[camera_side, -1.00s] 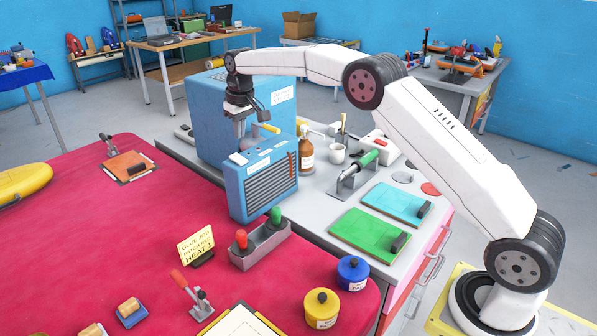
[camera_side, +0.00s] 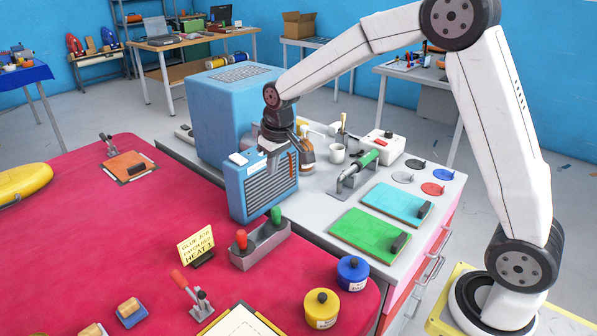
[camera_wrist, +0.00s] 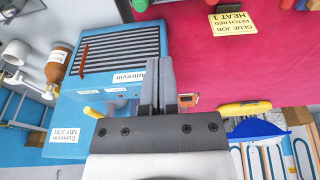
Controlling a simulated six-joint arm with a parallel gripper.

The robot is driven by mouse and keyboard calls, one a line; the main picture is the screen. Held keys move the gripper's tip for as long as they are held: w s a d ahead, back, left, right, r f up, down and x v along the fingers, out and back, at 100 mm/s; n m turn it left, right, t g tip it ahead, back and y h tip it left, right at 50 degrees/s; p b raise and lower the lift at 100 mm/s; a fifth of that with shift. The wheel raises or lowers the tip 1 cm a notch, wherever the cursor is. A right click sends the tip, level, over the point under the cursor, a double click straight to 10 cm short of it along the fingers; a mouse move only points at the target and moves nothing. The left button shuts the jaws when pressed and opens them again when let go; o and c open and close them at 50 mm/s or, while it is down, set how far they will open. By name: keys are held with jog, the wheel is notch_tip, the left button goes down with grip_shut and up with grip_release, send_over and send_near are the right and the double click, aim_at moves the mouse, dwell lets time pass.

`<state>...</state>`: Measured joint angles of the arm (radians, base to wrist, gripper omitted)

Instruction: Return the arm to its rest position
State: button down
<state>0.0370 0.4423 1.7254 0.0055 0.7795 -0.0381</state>
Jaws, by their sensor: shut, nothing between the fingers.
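My gripper (camera_side: 271,170) hangs from the raised arm in front of the upper part of the blue machine (camera_side: 232,110). In the wrist view, my gripper's fingers (camera_wrist: 158,70) are together with nothing between them. The blue machine's slatted front (camera_wrist: 120,47) fills the left of that view. A small gap or contact between the fingers and the machine's lower blue unit (camera_side: 255,200) cannot be told from the side view.
A brown bottle (camera_side: 307,153) stands just right of the gripper, partly hidden. A white mug (camera_side: 337,154), a green-handled tool (camera_side: 362,165) and teal (camera_side: 395,203) and green (camera_side: 365,235) boards lie on the grey bench. The red table (camera_side: 100,230) is to the left.

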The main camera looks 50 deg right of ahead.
jog(key=s+a+f, duration=0.1)
jog(key=s+f, duration=0.2)
jog(key=s, duration=0.7)
jog(key=s+f, duration=0.2)
jog(key=s, duration=0.9)
jog(key=shift+s+a+f, duration=0.2)
jog(key=shift+a+f, duration=0.2)
